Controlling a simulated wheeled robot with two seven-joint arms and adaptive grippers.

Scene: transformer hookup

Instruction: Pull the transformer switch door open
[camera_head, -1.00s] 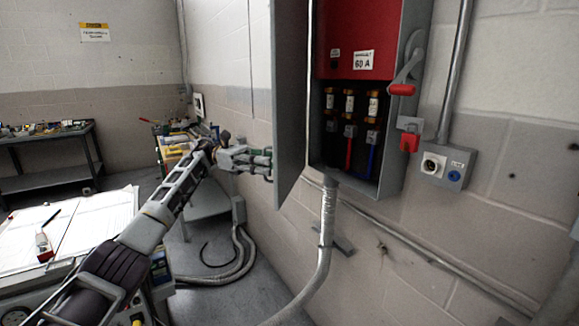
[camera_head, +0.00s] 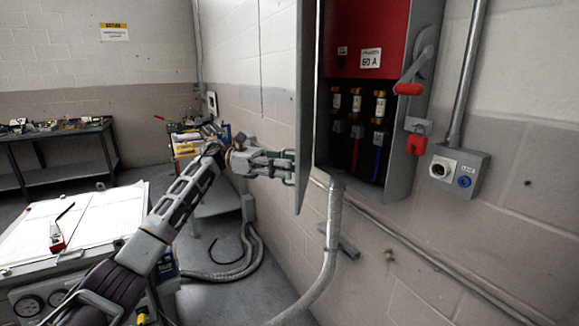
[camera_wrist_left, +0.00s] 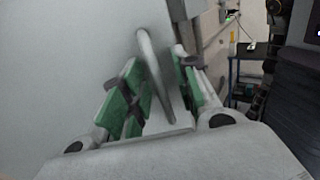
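The grey transformer switch door (camera_head: 306,110) stands swung out at the left of its box, nearly edge-on in the head view. The box (camera_head: 423,130) shows its red panel (camera_head: 368,32) and a row of fuses inside. My left gripper (camera_head: 288,165) is at the door's lower left edge. In the left wrist view, the left gripper's green-padded fingers (camera_wrist_left: 160,88) are apart, with a grey bar handle (camera_wrist_left: 152,65) between them. A gap shows beside the bar, so the fingers do not look closed on it. The door's pale face (camera_wrist_left: 60,70) fills the left side there. My right gripper is out of view.
A switch lever with a red grip (camera_head: 408,89) is on the box's right side, above a red padlock (camera_head: 416,145). A metal conduit (camera_head: 331,235) runs down below the box. A cart with papers (camera_head: 75,225) stands at the left. Floor shows between cart and wall.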

